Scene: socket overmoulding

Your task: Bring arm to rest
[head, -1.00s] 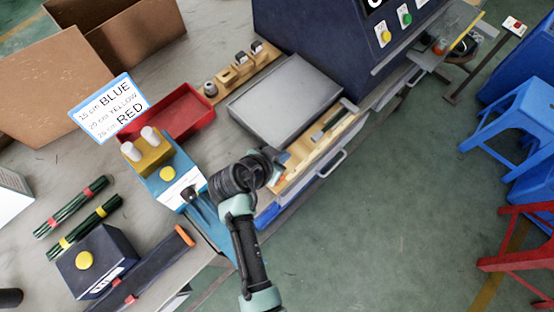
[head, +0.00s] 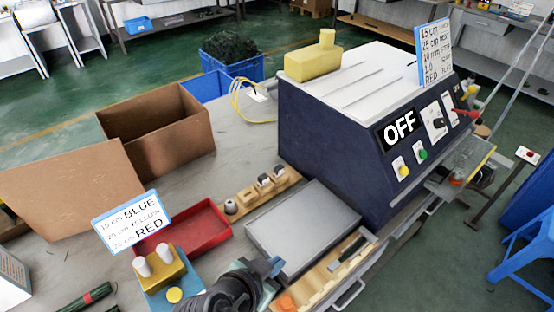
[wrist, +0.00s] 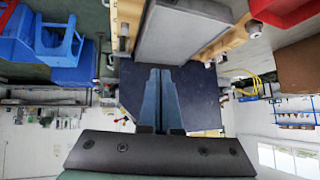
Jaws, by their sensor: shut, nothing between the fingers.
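My gripper (head: 276,266) is at the bottom middle of the head view, partly cut off with the rest of my dark arm. It is over the front of the bench, beside the near corner of the grey plate (head: 303,228). In the wrist view my gripper (wrist: 160,72) has its two blue-grey fingers together, with nothing between them. The fingers point toward the dark blue machine (wrist: 205,108), which also stands at the right in the head view (head: 335,135) with an OFF display.
A wooden tray (head: 320,287) lies right of my gripper. A red bin (head: 192,232), a wooden holder (head: 250,196) and a blue fixture with a yellow block (head: 160,272) are to its left. Cardboard boxes (head: 165,130) stand farther back. A blue stool (head: 525,255) is on the floor at right.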

